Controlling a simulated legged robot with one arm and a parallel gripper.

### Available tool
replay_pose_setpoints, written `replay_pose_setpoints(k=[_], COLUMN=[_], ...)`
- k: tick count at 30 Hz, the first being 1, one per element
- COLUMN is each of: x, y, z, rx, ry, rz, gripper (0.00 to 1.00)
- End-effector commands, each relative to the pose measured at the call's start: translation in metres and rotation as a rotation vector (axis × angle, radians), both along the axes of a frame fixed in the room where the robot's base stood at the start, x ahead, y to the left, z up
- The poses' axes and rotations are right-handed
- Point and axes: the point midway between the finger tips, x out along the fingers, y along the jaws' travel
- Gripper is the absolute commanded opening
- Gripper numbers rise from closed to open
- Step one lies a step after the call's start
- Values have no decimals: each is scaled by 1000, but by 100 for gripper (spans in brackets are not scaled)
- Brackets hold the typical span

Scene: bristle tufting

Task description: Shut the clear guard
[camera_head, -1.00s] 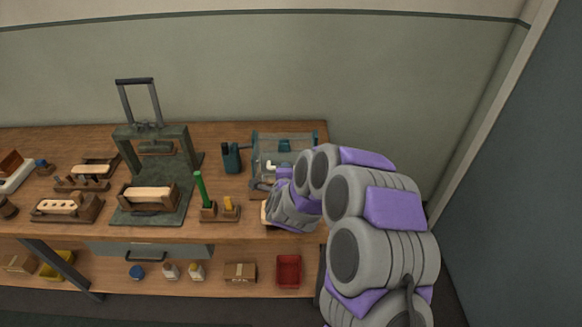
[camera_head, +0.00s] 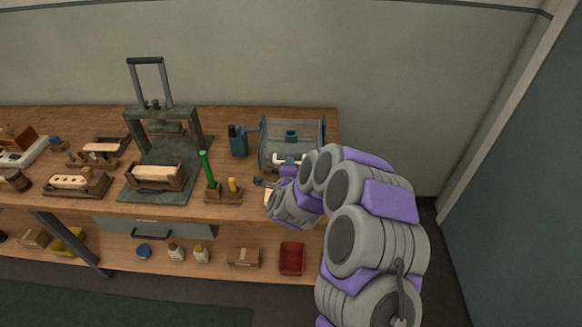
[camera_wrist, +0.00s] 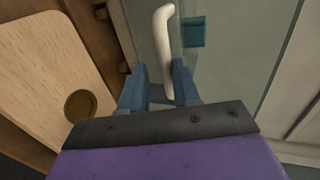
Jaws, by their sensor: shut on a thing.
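The clear guard (camera_head: 281,141) is a see-through panel with a teal frame at the right end of the bench in the head view. In the wrist view its clear pane (camera_wrist: 235,60) fills the right half. A white bar handle (camera_wrist: 165,35) runs along it, and the handle also shows in the head view (camera_head: 288,160). My gripper (camera_wrist: 161,84) has its two blue fingers either side of the handle's lower end and is shut on it. In the head view my arm hides the gripper's fingertips and part of the guard. I cannot tell exactly how far the guard stands open.
A pale wooden board with a dark round hole (camera_wrist: 80,106) lies left of the fingers. A green-handled tool (camera_head: 207,170) stands upright on a small block left of my arm. A teal device (camera_head: 238,141) stands beside the guard, and a grey press (camera_head: 165,130) further left.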

Motion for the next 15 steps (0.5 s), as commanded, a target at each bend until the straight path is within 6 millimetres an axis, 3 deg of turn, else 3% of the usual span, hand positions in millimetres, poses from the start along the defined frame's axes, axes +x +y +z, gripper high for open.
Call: replay_pose_setpoints(k=[1, 3, 15], x=[-11, -11, -8], y=[1, 1, -1], z=[-23, -22, -14], rx=[-3, -3, -1], ry=[54, 51, 35], rz=[6, 6, 4], gripper=[34, 43, 40])
